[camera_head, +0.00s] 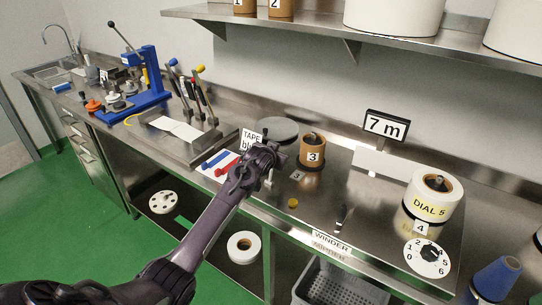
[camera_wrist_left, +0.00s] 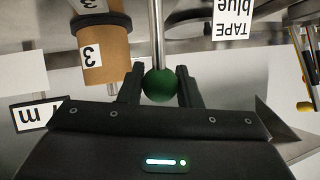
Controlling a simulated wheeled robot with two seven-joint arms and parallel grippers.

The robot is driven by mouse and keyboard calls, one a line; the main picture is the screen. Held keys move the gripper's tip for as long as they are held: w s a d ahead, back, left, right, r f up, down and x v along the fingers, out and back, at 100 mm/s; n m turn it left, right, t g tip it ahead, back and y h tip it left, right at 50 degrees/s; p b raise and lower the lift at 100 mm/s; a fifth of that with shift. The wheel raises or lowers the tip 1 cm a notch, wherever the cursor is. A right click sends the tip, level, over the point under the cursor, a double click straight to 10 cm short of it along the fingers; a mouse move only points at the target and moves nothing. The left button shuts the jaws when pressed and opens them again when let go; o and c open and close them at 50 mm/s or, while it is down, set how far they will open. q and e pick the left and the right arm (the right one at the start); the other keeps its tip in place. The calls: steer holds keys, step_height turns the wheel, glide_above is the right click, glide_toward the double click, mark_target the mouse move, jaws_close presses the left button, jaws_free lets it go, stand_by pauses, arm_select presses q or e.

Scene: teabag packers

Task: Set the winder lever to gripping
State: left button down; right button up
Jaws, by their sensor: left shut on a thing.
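In the left wrist view a lever (camera_wrist_left: 155,40) shows as a bare metal rod ending in a green ball knob (camera_wrist_left: 159,85). My left gripper (camera_wrist_left: 160,88) has a finger on each side of the knob and is shut on it. In the head view my left gripper (camera_head: 268,158) is over the bench, left of the brown spool 3 (camera_head: 312,152), and covers the knob. The WINDER label (camera_head: 331,244) is on the bench's front edge. No label shows which setting the lever is at. My right gripper is not in view.
A 7 m sign (camera_head: 386,125), a DIAL 5 roll (camera_head: 434,198) and a numbered dial (camera_head: 427,258) stand right. A shelf (camera_head: 380,38) overhangs behind.

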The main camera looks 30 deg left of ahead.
arm_select(q)
steer(key=shift+w+d+f, duration=0.1)
steer(key=shift+w+f, duration=0.1)
steer(key=shift+w, duration=0.2)
steer(key=shift+w+f, duration=0.1)
steer(key=shift+w, duration=0.05)
steer(key=c, duration=1.4)
jaws_free()
steer(key=o, duration=0.3)
steer(key=shift+w+f, duration=0.1)
steer(key=shift+w, duration=0.05)
steer(key=shift+o, duration=0.2)
steer(key=shift+s+d+r, duration=0.1)
steer(key=shift+s+r, duration=0.15)
steer(key=shift+s, duration=0.3)
steer(key=b+v, duration=0.2)
steer(key=v, duration=0.4)
steer(key=shift+s, duration=0.3)
steer(key=shift+d+r, duration=0.1)
